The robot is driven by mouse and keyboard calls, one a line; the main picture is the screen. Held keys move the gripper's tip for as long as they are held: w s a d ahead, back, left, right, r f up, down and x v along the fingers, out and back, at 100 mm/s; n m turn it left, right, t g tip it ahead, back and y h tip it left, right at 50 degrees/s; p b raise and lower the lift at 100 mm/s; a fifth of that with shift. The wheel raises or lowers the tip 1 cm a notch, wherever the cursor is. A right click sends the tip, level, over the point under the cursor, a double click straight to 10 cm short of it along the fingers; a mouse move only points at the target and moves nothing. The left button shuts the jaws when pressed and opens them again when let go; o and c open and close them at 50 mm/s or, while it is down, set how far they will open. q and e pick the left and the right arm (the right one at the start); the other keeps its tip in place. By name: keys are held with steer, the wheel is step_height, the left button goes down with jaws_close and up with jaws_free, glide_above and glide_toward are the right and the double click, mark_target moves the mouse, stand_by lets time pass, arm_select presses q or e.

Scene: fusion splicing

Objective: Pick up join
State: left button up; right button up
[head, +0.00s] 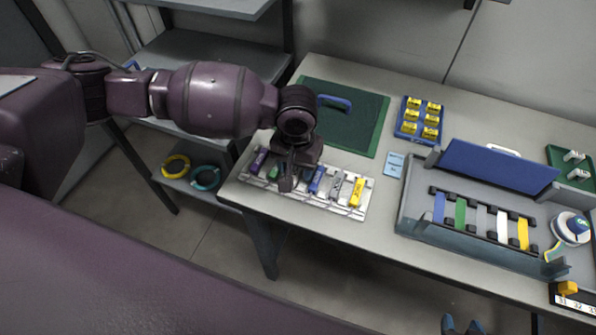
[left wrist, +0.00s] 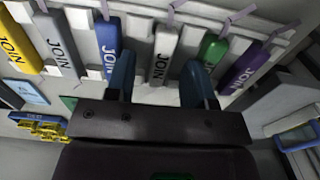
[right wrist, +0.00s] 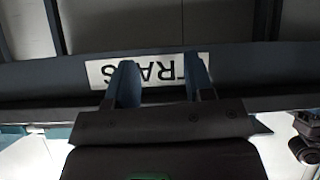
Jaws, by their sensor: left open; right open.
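A pale rack (head: 325,208) on the table's left holds several coloured pieces, some reading JOIN. They are purple (head: 258,160), green (head: 273,171), blue (head: 317,180), grey (head: 336,186) and yellow (head: 357,192). A white JOIN piece (left wrist: 164,55) stands between green and blue; my left gripper mostly hides it in the head view. My left gripper (head: 287,183) is open above the rack, its fingers on either side of the white piece in the left wrist view. Contact cannot be told.
A grey tray (head: 410,205) with coloured strips and a raised blue lid (head: 495,165) stands at the right. A blue holder (head: 399,130) with yellow blocks and a green mat (head: 372,140) lie behind the rack. A light blue card (head: 394,164) lies between.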

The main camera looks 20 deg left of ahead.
arm_select(q)
steer(key=shift+f, duration=0.5)
jaws_close()
steer(key=shift+r, duration=0.15)
